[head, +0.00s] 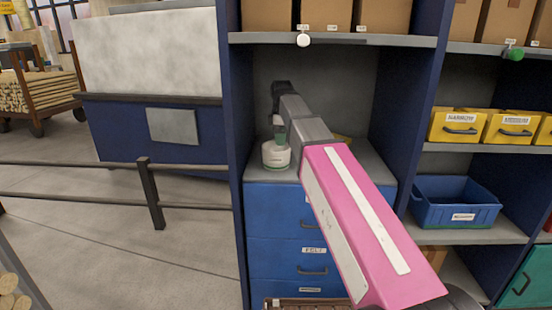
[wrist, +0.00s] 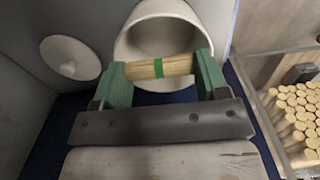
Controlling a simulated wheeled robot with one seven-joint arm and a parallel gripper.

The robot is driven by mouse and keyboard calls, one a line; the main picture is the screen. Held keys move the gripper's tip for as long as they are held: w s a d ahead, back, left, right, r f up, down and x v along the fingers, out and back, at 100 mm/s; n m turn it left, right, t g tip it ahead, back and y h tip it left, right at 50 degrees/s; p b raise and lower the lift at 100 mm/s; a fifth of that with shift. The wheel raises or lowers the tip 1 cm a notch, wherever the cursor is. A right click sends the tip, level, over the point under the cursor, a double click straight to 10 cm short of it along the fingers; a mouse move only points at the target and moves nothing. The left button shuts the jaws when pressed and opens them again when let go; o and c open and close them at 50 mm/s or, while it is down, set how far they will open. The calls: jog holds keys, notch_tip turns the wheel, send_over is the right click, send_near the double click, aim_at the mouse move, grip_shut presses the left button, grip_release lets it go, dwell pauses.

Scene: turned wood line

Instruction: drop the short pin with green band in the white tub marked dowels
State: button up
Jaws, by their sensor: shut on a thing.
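The short pin (wrist: 172,66) is pale wood with a green band around its middle. My gripper (wrist: 160,70) is shut on it, with one green finger at each end. In the wrist view the pin lies across the open mouth of the white tub (wrist: 162,22); I cannot tell how high above the rim it is. In the head view the white tub (head: 276,160) stands on the counter inside the shelf bay, below my gripper (head: 278,133). The pin is not clear there, and I cannot read a mark on the tub.
Blue drawers (head: 275,220) are under the counter, and a blue upright (head: 235,120) stands close left. A shelf (head: 345,40) with boxes is above. A white round disc (wrist: 70,57) shows left in the wrist view; several dowel ends (wrist: 300,115) lie at right.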

jog(key=shift+f, duration=0.75)
jog(key=o, duration=1)
jog(key=shift+c, duration=0.2)
notch_tip(320, 180, up, 11)
jog(key=shift+f, duration=0.1)
